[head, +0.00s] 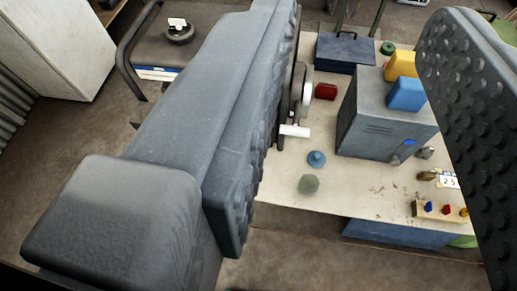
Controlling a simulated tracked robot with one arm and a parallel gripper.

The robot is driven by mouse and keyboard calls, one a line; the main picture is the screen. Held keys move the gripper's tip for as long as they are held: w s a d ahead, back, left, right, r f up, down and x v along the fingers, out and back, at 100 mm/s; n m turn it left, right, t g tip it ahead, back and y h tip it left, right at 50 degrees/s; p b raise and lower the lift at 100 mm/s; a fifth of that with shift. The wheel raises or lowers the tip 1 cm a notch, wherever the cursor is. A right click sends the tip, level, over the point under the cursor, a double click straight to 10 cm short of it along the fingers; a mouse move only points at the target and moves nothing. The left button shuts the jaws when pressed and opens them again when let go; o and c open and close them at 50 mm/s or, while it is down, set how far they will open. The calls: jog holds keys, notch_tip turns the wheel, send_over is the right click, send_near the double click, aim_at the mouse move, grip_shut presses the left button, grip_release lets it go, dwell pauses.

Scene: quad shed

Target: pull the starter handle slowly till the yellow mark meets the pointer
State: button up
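My gripper (362,40) is open, its two grey studded fingers wide apart with nothing held between them. A white bar-shaped handle (294,131), which may be the starter handle, sticks out just right of the left finger. It sits below a dark round part with a pale disc (307,83), apart from the right finger. The left finger hides much of this mechanism. I cannot make out a yellow mark or a pointer on it.
A pale bench (280,180) carries a grey metal box (375,120) with yellow and blue items on top. A red block (326,91), blue knob (316,159) and green knob (308,184) stand nearby. A wooden peg block (435,210) is at right. Bare floor lies in front.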

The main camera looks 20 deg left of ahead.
jog(key=shift+o, duration=1.2)
jog(key=w+a+f+n+g+h+p, duration=0.25)
jog(key=w+f, duration=0.35)
jog(key=f, duration=0.3)
jog(key=w+a+f+n+g+h+p, duration=0.1)
jog(key=w+f+n, duration=0.2)
jog(key=w+f, duration=0.5)
jog(key=n+g+h+p, duration=0.15)
jog(key=n+p, duration=0.35)
jog(key=n, duration=0.5)
send_near(290, 133)
jog(key=x, duration=0.9)
jog(key=shift+w+d+f, duration=0.1)
jog(key=shift+w, duration=0.05)
grip_shut()
